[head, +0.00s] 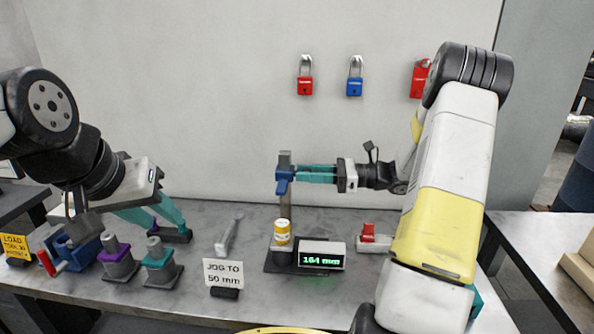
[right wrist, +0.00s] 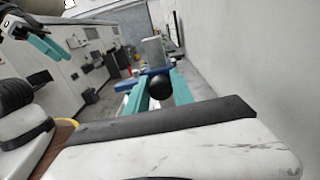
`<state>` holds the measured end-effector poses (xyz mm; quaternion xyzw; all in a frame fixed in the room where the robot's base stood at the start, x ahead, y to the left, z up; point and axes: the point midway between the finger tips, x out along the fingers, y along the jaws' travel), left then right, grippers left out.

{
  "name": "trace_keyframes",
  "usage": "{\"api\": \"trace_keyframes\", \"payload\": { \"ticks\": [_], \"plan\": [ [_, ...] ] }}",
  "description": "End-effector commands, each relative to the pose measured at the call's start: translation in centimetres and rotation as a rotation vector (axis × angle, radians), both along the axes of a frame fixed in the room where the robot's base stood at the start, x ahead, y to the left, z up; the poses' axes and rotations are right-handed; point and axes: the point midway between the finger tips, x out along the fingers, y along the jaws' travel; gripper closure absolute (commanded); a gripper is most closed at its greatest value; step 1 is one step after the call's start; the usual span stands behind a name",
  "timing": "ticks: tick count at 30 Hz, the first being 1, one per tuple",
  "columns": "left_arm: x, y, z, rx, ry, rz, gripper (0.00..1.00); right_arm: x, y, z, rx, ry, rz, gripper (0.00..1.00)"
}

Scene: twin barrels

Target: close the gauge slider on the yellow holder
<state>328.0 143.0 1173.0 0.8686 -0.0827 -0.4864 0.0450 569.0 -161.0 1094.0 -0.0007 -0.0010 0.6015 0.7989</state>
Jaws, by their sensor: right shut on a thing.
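The gauge stands on the bench with a grey upright post (head: 285,158), a dark base (head: 276,268) and a display (head: 322,254) reading 164 mm. Its blue slider (head: 283,182) is high on the post, well above the yellow holder (head: 282,232), which stands upright at the post's foot. My right gripper (head: 296,175) is shut on the slider from the right. The right wrist view shows the blue slider (right wrist: 146,73) at the teal fingertips and the post (right wrist: 153,50) beyond. My left gripper (head: 170,222) looks open and empty, low over the bench at left.
A sign (head: 223,274) reads "JOG TO 50 mm". Purple (head: 116,250) and teal (head: 158,262) topped fixtures and a blue vise (head: 78,252) stand at left. A grey tool (head: 229,232) lies mid-bench. A red-topped item (head: 368,234) is right of the gauge. Padlocks (head: 305,84) hang behind.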

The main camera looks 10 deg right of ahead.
Motion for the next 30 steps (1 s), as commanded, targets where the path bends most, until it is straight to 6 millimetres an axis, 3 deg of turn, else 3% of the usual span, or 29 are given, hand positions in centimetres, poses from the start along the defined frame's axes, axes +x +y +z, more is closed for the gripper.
{"api": "trace_keyframes", "payload": {
  "ticks": [6, 12, 23, 24, 26, 30],
  "plan": [
    [0.0, 0.0, 0.0, 0.0, 0.0, 0.0, 0.64, 0.0, -0.1, -5.4, 0.002, 0.008, -0.002, 1.0],
    [0.0, 0.0, 0.0, 0.0, 0.0, 0.0, 0.64, 0.0, -0.1, -8.8, -0.001, 0.005, -0.002, 1.0],
    [0.0, 0.0, 0.0, 0.0, 0.0, 0.0, 0.64, 0.0, -0.1, -9.3, -0.002, 0.003, -0.002, 1.0],
    [0.0, 0.0, 0.0, 0.0, 0.0, 0.0, 0.64, 0.0, -0.1, -9.3, -0.002, 0.003, -0.002, 0.64],
    [0.0, 0.0, 0.0, 0.0, 0.0, 0.0, 0.64, 0.0, -0.1, -9.3, -0.002, 0.003, -0.002, 0.52],
    [0.0, 0.0, 0.0, 0.0, 0.0, 0.0, 0.64, 0.0, 0.0, -9.3, -0.001, 0.002, -0.001, 0.51]
  ]
}}
